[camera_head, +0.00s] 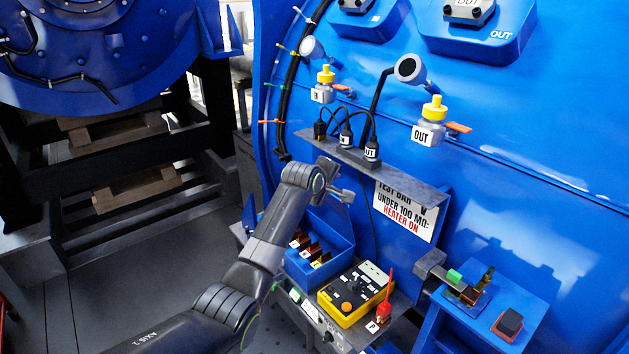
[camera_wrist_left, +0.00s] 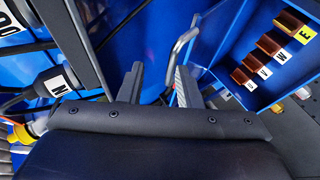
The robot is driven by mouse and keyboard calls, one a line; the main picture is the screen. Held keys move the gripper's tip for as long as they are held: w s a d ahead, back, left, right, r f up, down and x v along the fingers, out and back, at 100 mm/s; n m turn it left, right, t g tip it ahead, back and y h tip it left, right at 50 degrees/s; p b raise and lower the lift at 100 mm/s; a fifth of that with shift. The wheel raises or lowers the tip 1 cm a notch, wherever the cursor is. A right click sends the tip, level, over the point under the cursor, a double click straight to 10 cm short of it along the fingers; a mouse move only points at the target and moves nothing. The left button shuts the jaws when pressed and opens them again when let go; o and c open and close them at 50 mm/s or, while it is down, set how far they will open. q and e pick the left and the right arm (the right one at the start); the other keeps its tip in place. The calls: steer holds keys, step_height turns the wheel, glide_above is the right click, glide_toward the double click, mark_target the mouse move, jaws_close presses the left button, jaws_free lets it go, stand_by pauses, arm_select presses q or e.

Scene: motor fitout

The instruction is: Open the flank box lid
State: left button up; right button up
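A blue box (camera_head: 335,262) with several copper terminals sits below my left gripper in the head view. In the left wrist view its terminals (camera_wrist_left: 268,48), labelled U, V, W and E, show at upper right, inside its blue wall (camera_wrist_left: 225,30). I cannot tell which blue panel is the lid. A bent silver rod handle (camera_wrist_left: 178,44) stands just beyond my left gripper (camera_wrist_left: 158,82), near its right finger; contact is unclear. The left gripper, also in the head view (camera_head: 345,190), has its fingers apart, with nothing seen held. My right gripper is not seen.
A grey shelf (camera_head: 385,172) with black plugs is close beside the left gripper.

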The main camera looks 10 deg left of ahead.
arm_select(q)
steer(key=b+v, duration=0.2)
steer(key=v, duration=1)
steer(key=shift+r, duration=0.2)
steer(key=shift+f, duration=0.1)
